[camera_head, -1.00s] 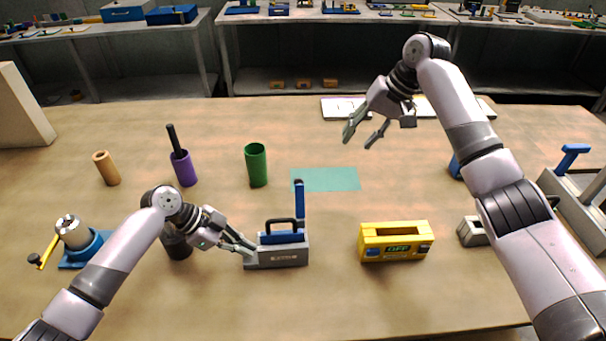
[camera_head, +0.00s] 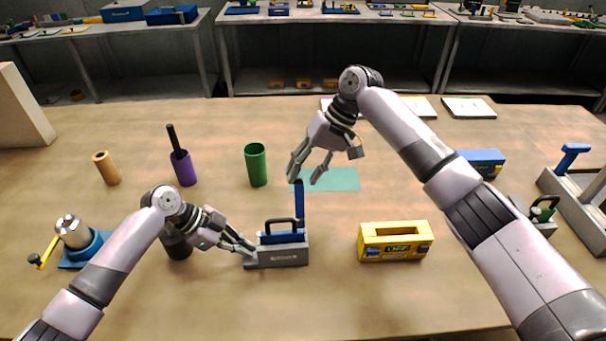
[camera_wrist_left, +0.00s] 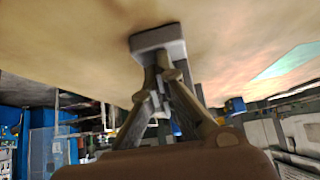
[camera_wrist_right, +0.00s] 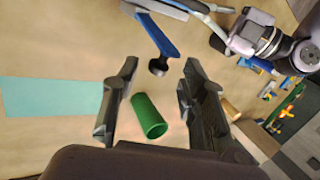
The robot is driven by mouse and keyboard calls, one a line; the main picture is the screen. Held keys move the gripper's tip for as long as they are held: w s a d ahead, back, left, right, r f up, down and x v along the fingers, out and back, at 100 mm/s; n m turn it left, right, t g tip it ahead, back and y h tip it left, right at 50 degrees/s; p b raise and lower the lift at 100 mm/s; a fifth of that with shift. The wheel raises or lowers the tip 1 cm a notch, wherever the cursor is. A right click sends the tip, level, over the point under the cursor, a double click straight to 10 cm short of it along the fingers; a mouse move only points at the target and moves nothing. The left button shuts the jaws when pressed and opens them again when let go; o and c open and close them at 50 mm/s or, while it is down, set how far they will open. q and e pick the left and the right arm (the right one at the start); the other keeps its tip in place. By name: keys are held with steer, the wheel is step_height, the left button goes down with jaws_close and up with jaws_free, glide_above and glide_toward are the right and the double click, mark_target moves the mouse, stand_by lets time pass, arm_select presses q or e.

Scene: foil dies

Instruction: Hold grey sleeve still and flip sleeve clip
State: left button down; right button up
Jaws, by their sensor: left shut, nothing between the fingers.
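The grey sleeve device (camera_head: 278,257) stands at the table's front middle, with a blue block and black handle on top and a raised blue lever (camera_head: 299,205), perhaps the clip, at its right end. My left gripper (camera_head: 252,248) is shut and empty, its fingertips against or very near the device's left end. The left wrist view shows the grey end (camera_wrist_left: 158,41) just beyond the fingertips. My right gripper (camera_head: 303,181) is open above and behind the device, near the lever's top in the head view. The right wrist view shows the lever (camera_wrist_right: 156,35) ahead, outside the fingers.
A green cup (camera_head: 256,165) stands behind the device; a purple holder (camera_head: 184,169) and brown cylinder (camera_head: 106,168) are further left. A yellow box (camera_head: 372,243) is to the right. A teal mat (camera_head: 340,180) lies behind. A blue crank device (camera_head: 90,250) is left.

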steer(key=shift+a+f, duration=0.3)
steer(key=shift+f, duration=0.35)
steer(key=shift+c, duration=0.5)
steer(key=c, duration=0.5)
steer(key=shift+d, duration=0.1)
jaws_close()
steer(key=shift+s, duration=0.1)
